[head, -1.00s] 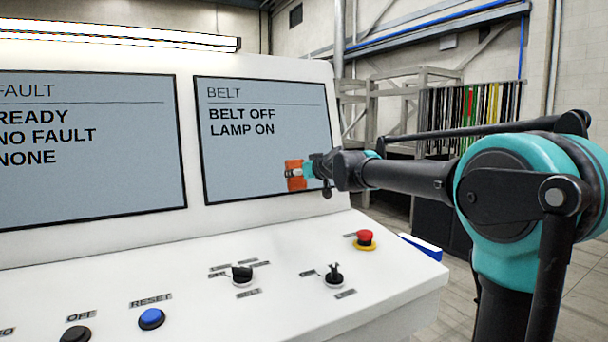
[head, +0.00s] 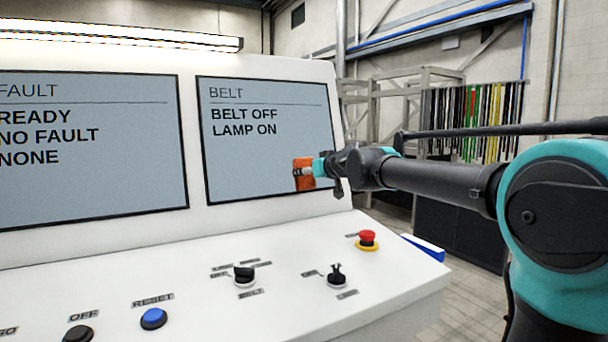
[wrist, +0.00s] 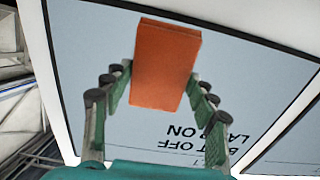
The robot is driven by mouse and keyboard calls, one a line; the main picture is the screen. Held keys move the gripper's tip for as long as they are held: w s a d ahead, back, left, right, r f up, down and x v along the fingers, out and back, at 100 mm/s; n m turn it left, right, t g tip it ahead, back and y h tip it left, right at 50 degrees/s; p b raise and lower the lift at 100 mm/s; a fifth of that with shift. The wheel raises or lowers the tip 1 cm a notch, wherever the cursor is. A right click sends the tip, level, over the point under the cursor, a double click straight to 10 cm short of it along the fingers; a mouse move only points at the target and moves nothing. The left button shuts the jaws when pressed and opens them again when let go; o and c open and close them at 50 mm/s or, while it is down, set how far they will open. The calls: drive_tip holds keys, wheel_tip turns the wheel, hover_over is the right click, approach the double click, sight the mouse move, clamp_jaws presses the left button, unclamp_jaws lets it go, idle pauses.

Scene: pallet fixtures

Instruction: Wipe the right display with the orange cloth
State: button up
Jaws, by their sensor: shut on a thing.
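The right display (head: 262,150) reads BELT, BELT OFF and LAMP ON in the head view. It also shows in the wrist view (wrist: 95,70), turned upside down. The orange cloth (head: 303,180) looks like a small folded block and is in front of the display's lower right part. In the wrist view the cloth (wrist: 165,65) sits between the two fingers of my gripper (wrist: 160,90), which is shut on it. In the head view my gripper (head: 316,170) comes in from the right. I cannot tell whether the cloth touches the screen.
A left display (head: 90,150) stands beside it on the white console. Below are a red stop button (head: 367,238), rotary switches (head: 337,276) (head: 244,273) and a blue reset button (head: 153,318). A rack of coloured strips (head: 470,120) stands behind on the right.

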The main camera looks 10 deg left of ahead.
drive_tip(key=shift+s+d, duration=0.15)
drive_tip(key=shift+s, duration=0.1)
drive_tip(key=shift+s+d+r, duration=0.1)
drive_tip(key=v, duration=0.2)
drive_tip(key=shift+s+d+r, duration=0.1)
drive_tip(key=shift+s+d, duration=0.05)
drive_tip(key=shift+s, duration=0.15)
drive_tip(key=shift+w, duration=0.15)
idle(0.5)
drive_tip(key=shift+w+a, duration=0.65)
drive_tip(key=shift+w, duration=0.25)
drive_tip(key=shift+w+a, duration=0.6)
drive_tip(key=shift+w, duration=0.3)
drive_tip(key=shift+w+a, duration=0.65)
drive_tip(key=shift+w, duration=0.25)
drive_tip(key=shift+x, duration=1.1)
drive_tip(key=shift+d, duration=0.1)
